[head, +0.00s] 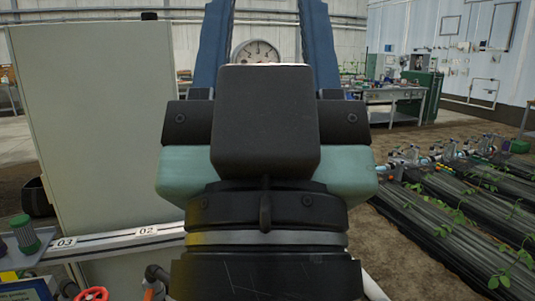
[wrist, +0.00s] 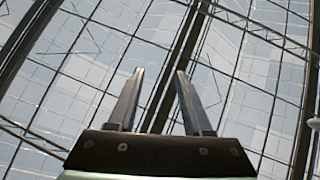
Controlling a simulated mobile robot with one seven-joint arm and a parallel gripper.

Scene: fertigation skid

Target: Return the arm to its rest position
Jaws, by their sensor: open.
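My gripper fills the middle of the head view, seen from behind its black housing. Its two blue fingers (head: 258,25) rise apart toward the top edge. In the wrist view my gripper (wrist: 157,72) points up at the glazed roof (wrist: 245,75), with both fingers apart and nothing between them. A round dial gauge (head: 257,50) shows in the gap between the fingers in the head view, well behind them. My gripper hides the middle of the skid.
A grey panel (head: 95,120) stands at left, above a rail with labels 03 and 02 (head: 146,232). A green-topped filter (head: 24,233) and a red handwheel (head: 92,294) are at lower left. Plant rows (head: 450,215) lie at right. A workbench (head: 395,97) stands behind.

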